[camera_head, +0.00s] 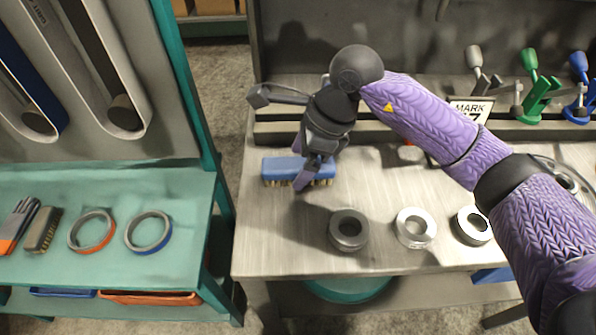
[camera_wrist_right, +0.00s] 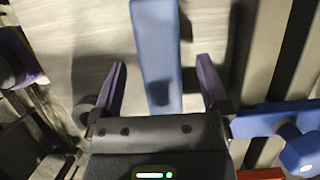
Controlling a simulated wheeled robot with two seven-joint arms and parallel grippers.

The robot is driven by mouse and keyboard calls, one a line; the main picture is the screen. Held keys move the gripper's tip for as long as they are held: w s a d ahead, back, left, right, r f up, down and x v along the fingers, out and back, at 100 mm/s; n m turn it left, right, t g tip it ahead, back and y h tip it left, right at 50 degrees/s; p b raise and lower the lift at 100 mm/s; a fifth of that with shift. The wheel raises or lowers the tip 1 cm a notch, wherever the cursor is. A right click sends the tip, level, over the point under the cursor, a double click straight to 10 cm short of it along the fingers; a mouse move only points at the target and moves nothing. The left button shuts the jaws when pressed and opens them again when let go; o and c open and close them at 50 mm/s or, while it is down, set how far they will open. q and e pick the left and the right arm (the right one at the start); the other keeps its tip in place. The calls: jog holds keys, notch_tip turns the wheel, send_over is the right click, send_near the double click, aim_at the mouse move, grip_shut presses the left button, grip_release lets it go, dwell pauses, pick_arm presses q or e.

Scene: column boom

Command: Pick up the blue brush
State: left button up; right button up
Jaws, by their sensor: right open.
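The blue brush (camera_head: 284,166) lies on the metal workbench with its blue back up and pale bristles along its near side. My right gripper (camera_head: 307,174) is over the right part of the brush and hides some of it. In the right wrist view the brush (camera_wrist_right: 155,45) runs lengthwise between the two purple fingers of my right gripper (camera_wrist_right: 161,85). The fingers are open, with a gap on each side of the brush. I cannot tell the exact height of the fingers above it. My left gripper is not in view.
A dark ring (camera_head: 349,230) and two silver rings (camera_head: 415,228) stand near the bench's front. Green (camera_head: 535,85) and blue toggle clamps (camera_head: 581,88) stand at the back right. A teal bench (camera_head: 175,190) on the left holds two rings and a dark brush (camera_head: 41,229).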

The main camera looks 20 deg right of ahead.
jog(key=shift+w+a+f, duration=0.1)
jog(key=shift+a+f, duration=0.15)
jog(key=shift+f, duration=0.3)
jog(key=shift+f, duration=0.25)
grip_shut()
dwell(0.4)
